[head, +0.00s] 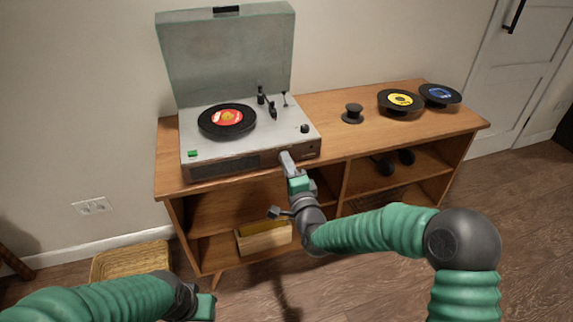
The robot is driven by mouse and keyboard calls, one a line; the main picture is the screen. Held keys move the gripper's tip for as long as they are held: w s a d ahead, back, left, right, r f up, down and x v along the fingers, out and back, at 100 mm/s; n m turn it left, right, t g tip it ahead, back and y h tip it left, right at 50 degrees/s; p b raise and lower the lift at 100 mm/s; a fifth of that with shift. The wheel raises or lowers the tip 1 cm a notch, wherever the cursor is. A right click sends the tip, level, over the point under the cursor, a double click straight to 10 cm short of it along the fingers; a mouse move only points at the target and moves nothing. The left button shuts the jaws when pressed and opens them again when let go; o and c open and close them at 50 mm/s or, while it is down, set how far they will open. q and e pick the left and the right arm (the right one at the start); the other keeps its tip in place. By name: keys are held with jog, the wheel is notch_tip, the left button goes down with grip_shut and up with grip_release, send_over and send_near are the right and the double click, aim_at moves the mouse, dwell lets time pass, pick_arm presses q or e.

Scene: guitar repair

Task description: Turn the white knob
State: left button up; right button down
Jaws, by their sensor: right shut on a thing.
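The record player (250,150) stands on the wooden cabinet, its lid up and a black record with a red label (227,118) on its platter. My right gripper (286,158) is at the front panel of the player, right of its middle. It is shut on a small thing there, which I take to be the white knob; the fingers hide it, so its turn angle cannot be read. A black knob (305,128) sits on the top deck at the right, apart from the gripper. My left gripper (207,305) is low at the bottom edge, away from the player; its fingers are unclear.
The cabinet top (340,140) is clear just right of the player. Beyond are a black spool-like weight (353,113), a yellow-label record (401,101) and a blue-label record (440,95). Headphones (392,162) and a wooden box (264,237) are on the shelves. A wicker basket (130,260) stands left.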

jog(key=shift+s+f, duration=0.1)
jog(key=shift+f, duration=0.3)
jog(key=c, duration=1.3)
grip_release()
jog(key=shift+o, duration=0.6)
jog(key=shift+r, duration=0.2)
jog(key=shift+r, duration=0.1)
jog(key=p+v, duration=0.3)
jog(key=v, duration=1.3)
jog(key=shift+s+d+p, duration=0.15)
jog(key=shift+s+p, duration=0.25)
